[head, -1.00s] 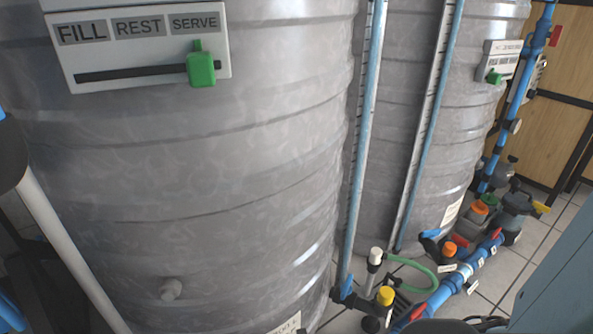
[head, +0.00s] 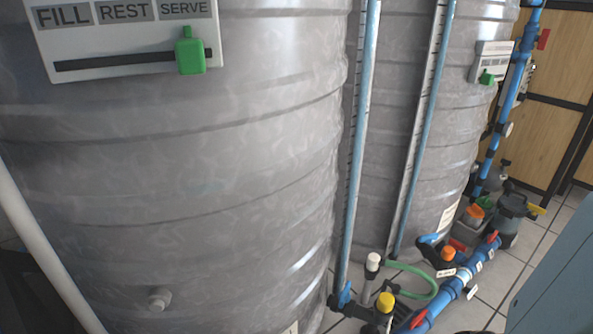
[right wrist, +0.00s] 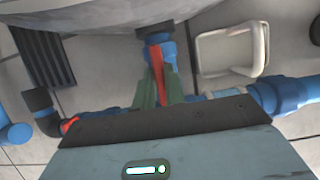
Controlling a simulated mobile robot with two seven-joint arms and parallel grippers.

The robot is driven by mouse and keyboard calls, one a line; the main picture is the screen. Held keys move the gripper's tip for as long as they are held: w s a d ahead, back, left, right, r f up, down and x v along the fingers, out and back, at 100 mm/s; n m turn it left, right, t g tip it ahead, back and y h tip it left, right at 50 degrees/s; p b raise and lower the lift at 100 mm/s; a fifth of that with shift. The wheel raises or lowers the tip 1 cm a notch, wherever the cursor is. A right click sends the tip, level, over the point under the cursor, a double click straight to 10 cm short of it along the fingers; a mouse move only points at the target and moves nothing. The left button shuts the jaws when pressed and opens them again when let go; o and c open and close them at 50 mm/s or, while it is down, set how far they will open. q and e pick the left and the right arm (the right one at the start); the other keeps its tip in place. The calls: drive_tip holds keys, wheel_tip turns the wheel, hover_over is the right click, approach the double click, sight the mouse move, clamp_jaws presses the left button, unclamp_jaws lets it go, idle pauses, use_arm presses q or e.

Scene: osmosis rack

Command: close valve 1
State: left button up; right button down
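In the right wrist view, a red valve handle (right wrist: 155,58) sits on a blue fitting below the tank. My right gripper (right wrist: 160,75) has its two greenish fingers close together on either side of this handle, and they look shut on it. The handle's lower part is partly hidden between the fingers. In the head view, red handles show on the blue pipe at the floor, one near the bottom edge (head: 418,319) and one farther back (head: 493,238). The valve tags are too small to read, so I cannot tell which is valve 1. My left gripper is not in view.
Two large grey tanks (head: 190,190) fill the head view, with FILL, REST and SERVE slider plates. Vertical pipes stand between them. A green hose (head: 420,270), yellow-capped fitting (head: 385,302) and white-capped fitting (head: 373,262) are near the floor pipe. A white bracket-like loop (right wrist: 232,50) is beside the handle.

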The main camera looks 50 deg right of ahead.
drive_tip(key=shift+m+p, duration=0.3)
drive_tip(key=m+p, duration=0.1)
drive_tip(key=m, duration=0.1)
drive_tip(key=m+h+p, duration=0.1)
drive_tip(key=shift+w+a+r+m+h, duration=0.1)
drive_tip(key=shift+a+r+m+h, duration=0.05)
drive_tip(key=shift+m+h, duration=0.2)
drive_tip(key=m+g+p, duration=0.1)
drive_tip(key=m, duration=0.2)
drive_tip(key=shift+m+h+p, duration=0.35)
drive_tip(key=m+g, duration=0.1)
drive_tip(key=m, duration=0.1)
drive_tip(key=m+g, duration=0.1)
drive_tip(key=m, duration=0.1)
drive_tip(key=shift+w+a+h, duration=0.1)
drive_tip(key=shift+w+h, duration=0.05)
drive_tip(key=shift+h, duration=0.25)
drive_tip(key=m+g, duration=0.1)
drive_tip(key=m, duration=0.2)
drive_tip(key=m+g, duration=0.1)
drive_tip(key=m, duration=0.2)
drive_tip(key=shift+w+f, duration=0.1)
drive_tip(key=shift+f, duration=0.1)
